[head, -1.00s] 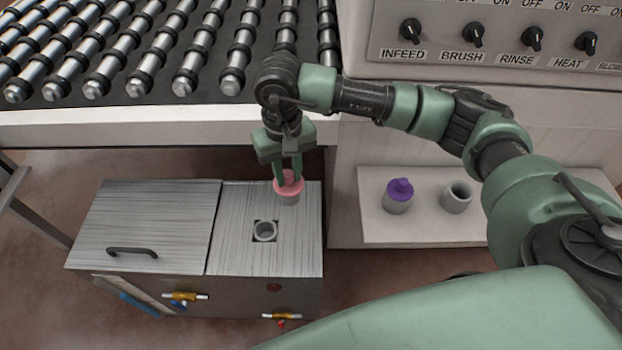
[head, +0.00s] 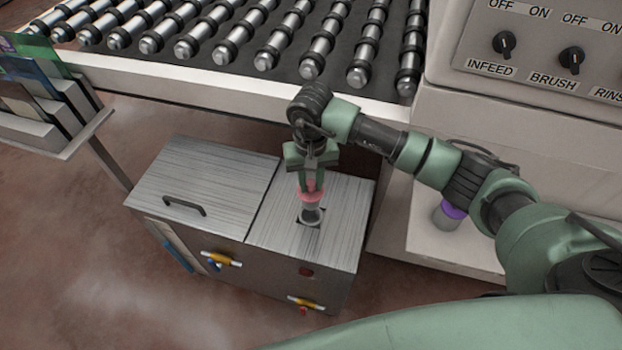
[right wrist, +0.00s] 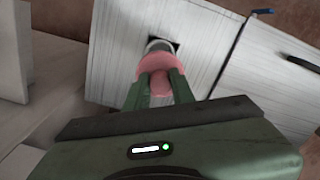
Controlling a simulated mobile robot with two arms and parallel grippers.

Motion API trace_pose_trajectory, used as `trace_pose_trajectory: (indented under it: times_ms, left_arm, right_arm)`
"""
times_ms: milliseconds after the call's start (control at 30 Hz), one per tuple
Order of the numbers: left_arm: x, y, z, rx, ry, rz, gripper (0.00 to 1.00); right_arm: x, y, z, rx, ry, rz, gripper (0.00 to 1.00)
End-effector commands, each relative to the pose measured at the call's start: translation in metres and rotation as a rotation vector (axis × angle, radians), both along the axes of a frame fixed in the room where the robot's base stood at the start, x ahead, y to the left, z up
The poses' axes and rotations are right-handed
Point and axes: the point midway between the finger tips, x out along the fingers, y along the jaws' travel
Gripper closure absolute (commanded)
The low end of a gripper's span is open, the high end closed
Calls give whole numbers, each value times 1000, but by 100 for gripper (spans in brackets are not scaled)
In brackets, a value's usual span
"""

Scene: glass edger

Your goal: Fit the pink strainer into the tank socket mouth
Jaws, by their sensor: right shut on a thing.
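The pink strainer (head: 311,196) has a pink top with a flange. My right gripper (head: 312,184) is shut on its top and holds it upright over the tank lid. The tank socket mouth (head: 312,216) is a grey ring in a dark square cutout in the brushed metal lid. The strainer lines up with the socket and partly hides it; I cannot tell whether its lower end is inside or just above. In the right wrist view the pink flange (right wrist: 152,66) sits between the fingertips, with a grey rim (right wrist: 160,46) and the dark cutout beyond it. My left gripper is not in view.
The tank's other lid (head: 205,185) has a black handle. A roller conveyor (head: 250,40) runs behind and above the tank. A purple-topped part (head: 447,215) stands on a pale shelf (head: 430,248) at right, partly behind my arm. A rack of panels (head: 40,100) is at left.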

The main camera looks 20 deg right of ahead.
Motion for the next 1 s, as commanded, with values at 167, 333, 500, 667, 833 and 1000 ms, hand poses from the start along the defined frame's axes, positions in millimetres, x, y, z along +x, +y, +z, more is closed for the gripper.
trace_pose_trajectory:
  times_ms: [167, 333, 500, 667, 833, 1000]
  left_arm:
    - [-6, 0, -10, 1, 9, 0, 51]
    - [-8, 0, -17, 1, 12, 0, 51]
    - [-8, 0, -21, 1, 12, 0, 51]
    - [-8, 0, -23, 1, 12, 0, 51]
    - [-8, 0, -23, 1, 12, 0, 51]
    - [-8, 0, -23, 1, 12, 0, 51]
  right_arm:
    - [-1, 0, -20, 0, 3, 0, 100]
    - [-1, 1, -36, 1, 2, -1, 100]
    - [0, 0, -46, 1, 0, 0, 100]
    - [0, 0, -51, 1, 0, 0, 100]
    - [0, 0, -51, 0, -1, 0, 100]
    - [0, 0, -51, 0, -1, 0, 100]
